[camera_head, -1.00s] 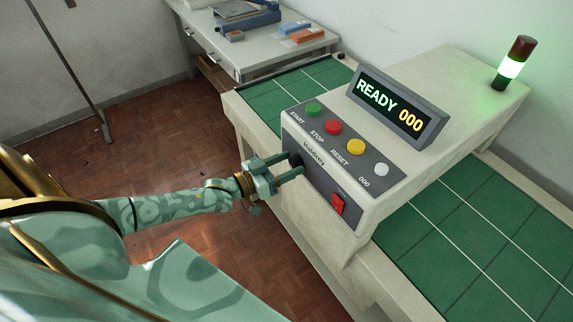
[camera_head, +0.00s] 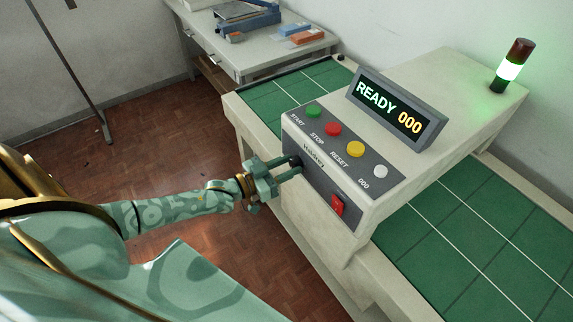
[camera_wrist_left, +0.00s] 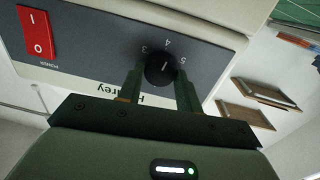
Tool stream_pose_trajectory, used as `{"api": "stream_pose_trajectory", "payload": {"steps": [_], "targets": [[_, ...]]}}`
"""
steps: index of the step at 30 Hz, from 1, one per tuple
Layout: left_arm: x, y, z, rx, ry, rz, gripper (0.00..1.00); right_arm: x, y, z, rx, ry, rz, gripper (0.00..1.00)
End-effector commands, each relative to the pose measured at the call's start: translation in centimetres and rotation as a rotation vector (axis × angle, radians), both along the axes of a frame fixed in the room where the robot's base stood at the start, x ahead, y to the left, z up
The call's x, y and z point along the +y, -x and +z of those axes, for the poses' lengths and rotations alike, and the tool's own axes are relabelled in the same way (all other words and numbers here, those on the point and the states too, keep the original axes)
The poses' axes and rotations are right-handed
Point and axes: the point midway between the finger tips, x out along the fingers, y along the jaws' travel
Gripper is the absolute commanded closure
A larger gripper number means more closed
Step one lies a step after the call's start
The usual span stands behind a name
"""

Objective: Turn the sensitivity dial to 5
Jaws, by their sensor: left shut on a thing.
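The sensitivity dial is a small black round knob on the front of the machine, seen in the left wrist view (camera_wrist_left: 160,71) and partly hidden in the head view (camera_head: 295,161). In the left wrist view its face has a short white mark, with the numbers 3, 4 and 5 printed around its far side. I cannot tell exactly which number the mark points to. My left gripper (camera_wrist_left: 161,88) is shut on the dial, one finger on each side; it also shows in the head view (camera_head: 287,169). My right gripper is not in view.
The machine's grey panel carries green (camera_head: 313,111), red (camera_head: 333,129), yellow (camera_head: 355,149) and white (camera_head: 380,171) buttons. A red power switch (camera_head: 337,205) sits low on the front. The display (camera_head: 397,108) reads READY 000. The signal lamp (camera_head: 511,66) glows green.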

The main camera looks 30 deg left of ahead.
Motion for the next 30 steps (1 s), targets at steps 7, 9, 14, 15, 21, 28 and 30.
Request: {"api": "stream_pose_trajectory", "payload": {"steps": [7, 9, 14, 15, 21, 28, 30], "targets": [[-0.1, 0.0, 0.2, -0.083, -0.201, 0.000, 0.88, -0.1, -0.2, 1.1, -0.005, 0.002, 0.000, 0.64], [-0.1, 0.0, 0.2, -0.109, -0.261, 0.002, 0.88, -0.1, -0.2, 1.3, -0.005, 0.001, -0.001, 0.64], [-0.1, 0.1, 0.2, -0.165, -0.402, 0.001, 0.88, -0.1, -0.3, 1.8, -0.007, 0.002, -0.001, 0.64], [-0.2, 0.1, 0.1, -0.180, -0.436, 0.000, 0.88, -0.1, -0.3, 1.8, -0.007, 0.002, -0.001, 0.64], [-0.2, 0.1, 0.1, -0.245, -0.594, 0.000, 0.88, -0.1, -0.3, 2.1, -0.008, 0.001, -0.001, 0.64], [-0.3, 0.1, 0.1, -0.300, -0.727, 0.001, 0.88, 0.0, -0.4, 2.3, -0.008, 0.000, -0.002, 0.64], [-0.3, 0.1, 0.0, -0.312, -0.757, 0.000, 0.88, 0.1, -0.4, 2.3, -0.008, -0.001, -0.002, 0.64]]}}
